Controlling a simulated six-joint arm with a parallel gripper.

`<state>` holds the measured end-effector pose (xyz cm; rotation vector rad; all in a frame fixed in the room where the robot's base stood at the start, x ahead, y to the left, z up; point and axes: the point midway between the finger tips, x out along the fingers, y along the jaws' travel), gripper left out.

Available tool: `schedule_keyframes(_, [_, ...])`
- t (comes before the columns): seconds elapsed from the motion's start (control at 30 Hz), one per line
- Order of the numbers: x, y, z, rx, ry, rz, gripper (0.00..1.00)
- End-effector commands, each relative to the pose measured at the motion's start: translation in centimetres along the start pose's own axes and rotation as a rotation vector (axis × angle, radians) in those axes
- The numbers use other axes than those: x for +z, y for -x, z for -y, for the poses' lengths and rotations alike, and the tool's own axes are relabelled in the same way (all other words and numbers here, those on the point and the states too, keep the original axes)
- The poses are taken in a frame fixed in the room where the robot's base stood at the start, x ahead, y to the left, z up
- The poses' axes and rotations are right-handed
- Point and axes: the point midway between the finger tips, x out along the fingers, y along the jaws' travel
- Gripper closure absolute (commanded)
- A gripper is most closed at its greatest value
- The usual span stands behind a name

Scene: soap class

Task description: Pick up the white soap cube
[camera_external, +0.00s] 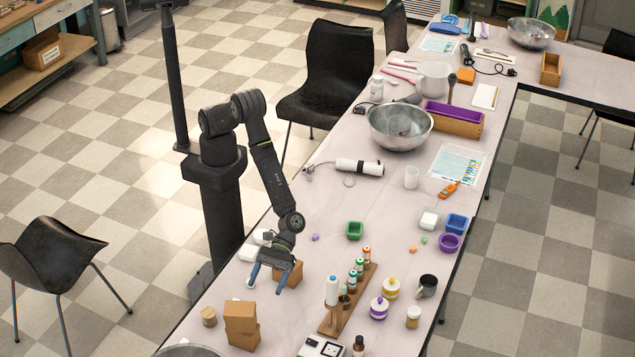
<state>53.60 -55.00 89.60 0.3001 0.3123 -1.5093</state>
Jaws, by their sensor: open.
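My gripper (265,287) points down over the near left part of the table. Its two blue fingers are apart, with a brown box just behind and beside the right finger. A small white patch (250,282) shows at the left fingertip; it is too small to tell whether it is the white soap cube. No other small white cube is clear. Small purple (315,237), orange (413,249) and green (424,240) cubes lie farther off on the table.
Stacked brown boxes (241,322) and a small wooden jar (209,317) stand in front of my gripper. A wooden bottle rack (337,320) is to its right. White items (248,253) lie behind it. A green mold (355,230) stands mid-table, with clear surface around it.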

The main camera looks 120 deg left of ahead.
Motion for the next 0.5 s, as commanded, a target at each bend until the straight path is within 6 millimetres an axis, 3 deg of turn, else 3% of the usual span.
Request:
schedule_keyframes(0.03, [0.0, 0.0, 0.0, 0.0, 0.0, 0.0, 0.37])
schedule_keyframes(0.1, [0.0, 0.0, 0.0, 0.0, 0.0, 0.0, 0.51])
schedule_keyframes(0.37, [0.01, 0.01, 0.02, 0.0, -0.002, -0.001, 0.52])
schedule_keyframes(0.5, [0.14, 0.35, 0.77, -0.019, -0.106, -0.027, 0.52])
